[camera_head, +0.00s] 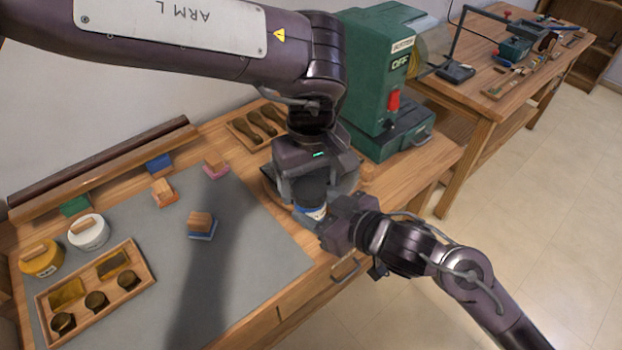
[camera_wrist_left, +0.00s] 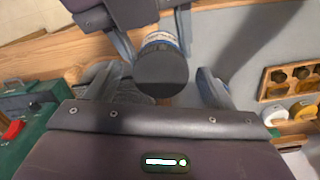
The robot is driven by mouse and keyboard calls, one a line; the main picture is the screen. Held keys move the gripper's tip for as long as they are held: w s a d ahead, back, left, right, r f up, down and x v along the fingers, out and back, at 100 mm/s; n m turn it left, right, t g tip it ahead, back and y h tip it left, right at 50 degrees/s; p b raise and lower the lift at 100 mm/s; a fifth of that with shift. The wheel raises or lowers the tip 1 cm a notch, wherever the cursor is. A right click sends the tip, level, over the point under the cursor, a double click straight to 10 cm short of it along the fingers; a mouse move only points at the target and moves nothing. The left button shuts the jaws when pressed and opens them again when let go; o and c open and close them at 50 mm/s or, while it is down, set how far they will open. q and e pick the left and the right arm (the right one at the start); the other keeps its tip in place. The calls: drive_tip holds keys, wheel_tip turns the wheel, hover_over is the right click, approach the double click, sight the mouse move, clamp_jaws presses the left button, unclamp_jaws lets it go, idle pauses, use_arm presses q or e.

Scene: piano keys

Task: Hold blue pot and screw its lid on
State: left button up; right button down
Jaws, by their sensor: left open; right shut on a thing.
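The blue pot (camera_head: 316,213) shows a blue and white band low between my two grippers; it also shows in the left wrist view (camera_wrist_left: 160,39). Its dark round lid (camera_wrist_left: 161,72) sits on top of the pot; whether it is threaded on I cannot tell. My right gripper (camera_head: 328,224) is shut on the pot from the right and holds it near the front edge of the bench. My left gripper (camera_head: 308,196) is above the pot, pointing down. Its open fingers (camera_wrist_left: 161,88) stand on either side of the lid, with gaps visible. Much of the pot is hidden by the grippers.
A grey mat (camera_head: 255,250) covers the bench. A yellow pot (camera_head: 42,259), a white pot (camera_head: 89,233), a wooden tray (camera_head: 150,277) and several small blocks lie left. A green machine (camera_head: 375,80) stands close behind my left gripper.

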use_arm(q)
drive_tip(key=shift+r, duration=2.3)
drive_tip(key=shift+c, duration=0.3)
